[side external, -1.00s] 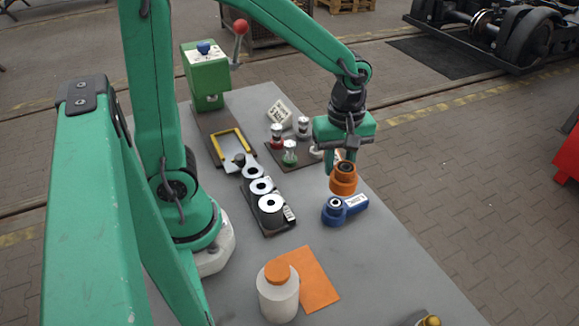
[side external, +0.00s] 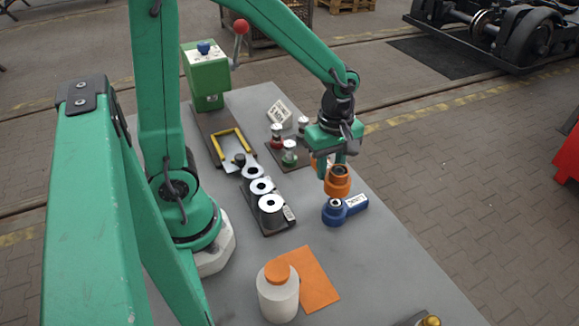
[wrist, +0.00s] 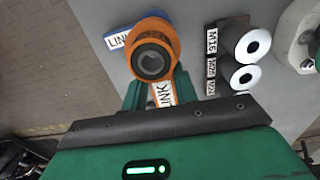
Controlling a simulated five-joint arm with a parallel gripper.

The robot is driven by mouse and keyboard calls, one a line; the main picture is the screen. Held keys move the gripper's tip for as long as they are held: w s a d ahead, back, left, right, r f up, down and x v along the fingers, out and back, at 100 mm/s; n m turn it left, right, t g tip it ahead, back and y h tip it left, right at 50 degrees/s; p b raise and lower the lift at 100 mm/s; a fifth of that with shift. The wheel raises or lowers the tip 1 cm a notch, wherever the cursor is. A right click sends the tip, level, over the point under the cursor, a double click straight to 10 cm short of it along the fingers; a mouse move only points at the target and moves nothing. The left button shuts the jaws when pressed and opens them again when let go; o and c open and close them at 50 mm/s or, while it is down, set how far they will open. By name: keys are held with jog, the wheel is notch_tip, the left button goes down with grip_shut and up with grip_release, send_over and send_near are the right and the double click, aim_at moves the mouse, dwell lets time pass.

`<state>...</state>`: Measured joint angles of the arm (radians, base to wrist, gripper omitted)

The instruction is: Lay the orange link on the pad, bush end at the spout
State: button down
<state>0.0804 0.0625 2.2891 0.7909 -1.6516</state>
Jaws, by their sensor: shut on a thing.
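My gripper (side external: 335,164) is shut on the orange link (side external: 337,181) and holds it over the table, just behind the blue link in the side view. In the wrist view the link's round bush end (wrist: 152,62) points away from my gripper, and a white LINK label shows near the jaws. The rest of the link is partly hidden by the jaws. A pale pad with a yellow U-shaped rim (side external: 247,148) lies on a dark base at the foot of a green box (side external: 207,80) with a red-knobbed lever. I cannot make out the spout clearly.
The blue link (side external: 350,207) lies below the orange one. Several white-topped cylinders stand in a dark rack (side external: 280,222). Small jars stand on a dark board near a white sign (side external: 280,114). A white bottle (side external: 278,298) stands by an orange sheet (side external: 315,283).

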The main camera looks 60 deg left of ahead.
jog(key=w+a+f, duration=0.1)
jog(key=a, duration=0.1)
jog(key=w+a+f, duration=0.1)
jog(key=a+f, duration=0.1)
jog(key=a, duration=0.1)
jog(key=w+a+f, duration=0.1)
jog(key=a+f, duration=0.1)
jog(key=a, duration=0.1)
jog(key=shift+w+a+f, duration=0.15)
jog(key=shift+f, duration=2)
jog(key=shift+f, duration=0.15)
jog(key=c, duration=1.1)
grip_release()
jog(key=shift+r, duration=6.15)
